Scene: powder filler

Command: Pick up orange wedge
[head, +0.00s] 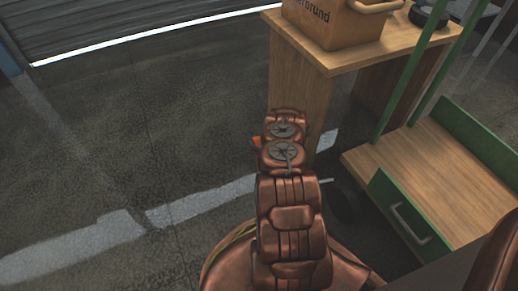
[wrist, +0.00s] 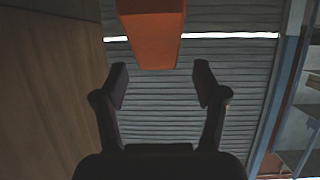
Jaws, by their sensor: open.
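The orange wedge (wrist: 152,35) shows at the top of the wrist view, cut off by the picture's upper edge. My gripper (wrist: 162,82) is open in that view, its two fingers spread apart and empty between them. The wedge lies above the fingertips in the picture, roughly in line with the gap; I cannot tell how far off it is. In the head view only a small orange patch (head: 256,142), likely the wedge, shows at the left of my arm. My arm hides the rest and the gripper.
A wooden table (head: 345,58) carries a cardboard box (head: 330,25) and a dark round object (head: 428,14). A green-framed wooden cart (head: 440,175) stands at the right. A wooden panel (wrist: 50,95) fills the wrist view's left. Floor at the head view's left is clear.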

